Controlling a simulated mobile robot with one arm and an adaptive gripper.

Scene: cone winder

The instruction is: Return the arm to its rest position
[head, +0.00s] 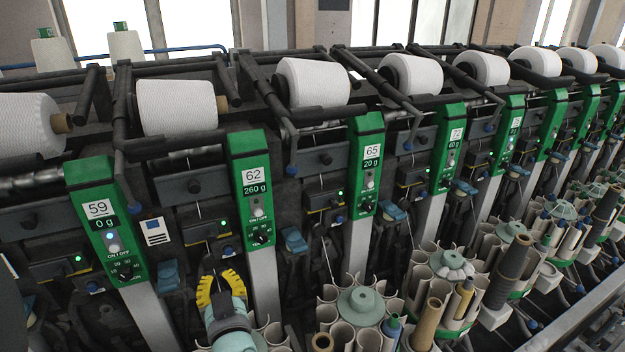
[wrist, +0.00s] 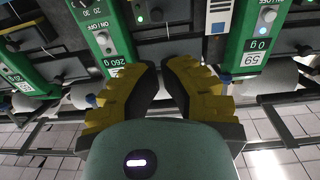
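My gripper (wrist: 162,68) has yellow stepped fingers with dark inner faces. In the wrist view a narrow gap shows between the fingertips, with nothing held in it, so it is slightly open. Panel 59 also shows upside down in the wrist view (wrist: 251,58).
A row of winding units runs to the right, with white yarn cones (head: 312,82) on top. Tube magazines (head: 360,305) stand close right of my gripper. Blue levers (head: 294,240) stick out between the panels. A grey rail (head: 575,322) runs along the lower right.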

